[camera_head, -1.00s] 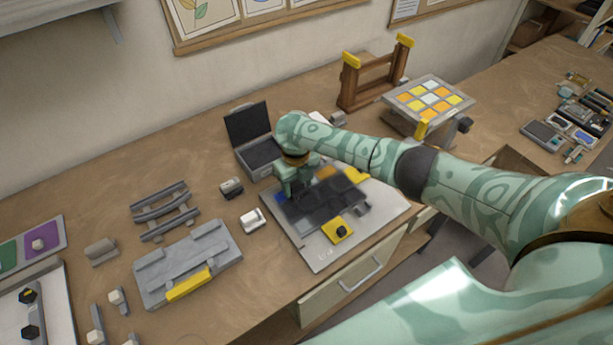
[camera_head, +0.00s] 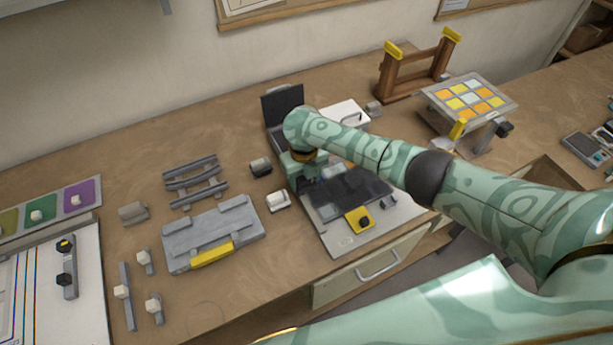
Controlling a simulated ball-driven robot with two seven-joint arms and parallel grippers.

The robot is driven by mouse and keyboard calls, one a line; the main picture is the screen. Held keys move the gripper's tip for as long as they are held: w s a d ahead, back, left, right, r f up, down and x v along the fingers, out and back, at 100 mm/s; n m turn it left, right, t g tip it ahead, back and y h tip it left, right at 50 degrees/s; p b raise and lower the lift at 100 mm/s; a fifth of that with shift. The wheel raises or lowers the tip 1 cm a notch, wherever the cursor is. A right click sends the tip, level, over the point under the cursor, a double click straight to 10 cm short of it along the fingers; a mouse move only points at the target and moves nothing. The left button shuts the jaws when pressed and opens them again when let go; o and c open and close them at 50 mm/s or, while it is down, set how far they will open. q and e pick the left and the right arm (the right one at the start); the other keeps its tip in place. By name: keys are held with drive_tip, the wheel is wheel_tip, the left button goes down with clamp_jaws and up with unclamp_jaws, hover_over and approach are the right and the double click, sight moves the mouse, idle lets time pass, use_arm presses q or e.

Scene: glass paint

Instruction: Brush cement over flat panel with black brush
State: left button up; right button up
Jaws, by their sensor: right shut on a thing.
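The flat panel (camera_head: 355,191) lies on a pale work board (camera_head: 349,241) at the table's front edge, right of centre. Dark cement covers most of the panel that shows; a few lighter patches show near its upper edge. My right gripper (camera_head: 308,183) points down over the panel's left end. It is shut on a dark thing, apparently the black brush, mostly hidden by the gripper and arm. I cannot tell whether the bristles touch the panel. My right forearm passes above the panel's far right side. My left gripper is not in view.
A yellow square with a dark knob (camera_head: 359,219) sits on the board's front part. An open dark case (camera_head: 283,103) stands behind my gripper. A grey fixture (camera_head: 213,235) lies left. A coloured tile stand (camera_head: 469,97) and wooden rack (camera_head: 418,70) stand back right.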

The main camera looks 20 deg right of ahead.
drive_tip(key=shift+r, duration=0.1)
wheel_tip(320, 180, up, 4)
drive_tip(key=p, duration=0.4)
drive_tip(key=shift+w, duration=0.1)
